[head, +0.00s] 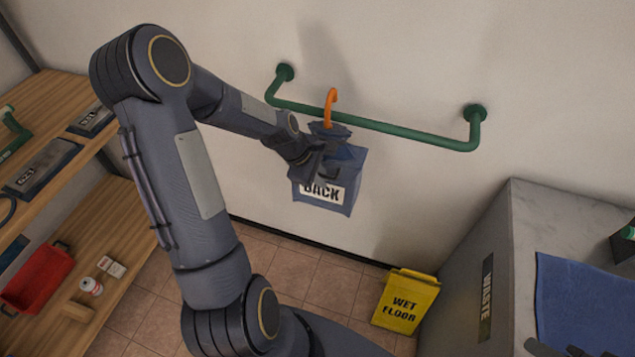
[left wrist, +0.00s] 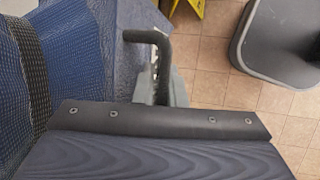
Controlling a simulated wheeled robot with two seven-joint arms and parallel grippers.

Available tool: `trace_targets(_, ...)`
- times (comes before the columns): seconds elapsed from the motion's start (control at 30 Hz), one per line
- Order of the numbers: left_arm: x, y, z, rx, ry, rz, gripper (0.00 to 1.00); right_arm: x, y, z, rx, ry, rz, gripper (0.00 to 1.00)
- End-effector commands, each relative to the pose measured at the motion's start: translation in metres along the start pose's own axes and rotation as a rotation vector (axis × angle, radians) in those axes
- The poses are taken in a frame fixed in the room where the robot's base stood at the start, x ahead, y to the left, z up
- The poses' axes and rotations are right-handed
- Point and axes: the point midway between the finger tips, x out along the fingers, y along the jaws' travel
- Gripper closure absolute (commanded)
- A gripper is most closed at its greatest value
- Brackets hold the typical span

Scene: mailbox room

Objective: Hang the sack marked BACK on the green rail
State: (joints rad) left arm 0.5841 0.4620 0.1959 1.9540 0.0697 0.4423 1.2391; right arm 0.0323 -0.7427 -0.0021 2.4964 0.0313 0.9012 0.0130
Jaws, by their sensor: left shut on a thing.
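The blue sack marked BACK (head: 340,195) hangs upright in front of the wall, just below the green rail (head: 400,129). An orange hook (head: 331,103) rises from its top and overlaps the rail. I cannot tell whether the hook is around the rail or only in front of it. My left gripper (head: 318,158) is shut on the sack near its top and covers part of it. Blue sack cloth (left wrist: 110,50) fills the upper left of the left wrist view. Dark tips at the lower right edge (head: 562,348) may be my right gripper, mostly cut off.
Wooden shelves (head: 128,225) stand at left with a red basket (head: 38,278) and a can (head: 91,286). A yellow WET FLOOR sign (head: 406,302) stands below the rail's right part. A grey WASTE bin (head: 465,270) with a blue cloth (head: 590,295) is at right.

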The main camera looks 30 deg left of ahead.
Motion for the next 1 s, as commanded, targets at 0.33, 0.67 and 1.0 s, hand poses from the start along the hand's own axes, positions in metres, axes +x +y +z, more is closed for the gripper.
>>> trace_targets(0.33,0.022,0.004,-0.008,0.001,0.000,0.002,1.00,0.014,0.007,0.007,0.000,0.000,0.000,0.64)
trace_targets(0.67,0.037,-0.001,-0.015,0.001,0.000,0.002,1.00,0.026,0.012,0.013,0.000,0.000,0.000,0.64)
trace_targets(1.0,0.040,-0.002,-0.016,0.000,0.000,0.001,1.00,0.027,0.012,0.013,0.000,0.000,0.000,0.64)
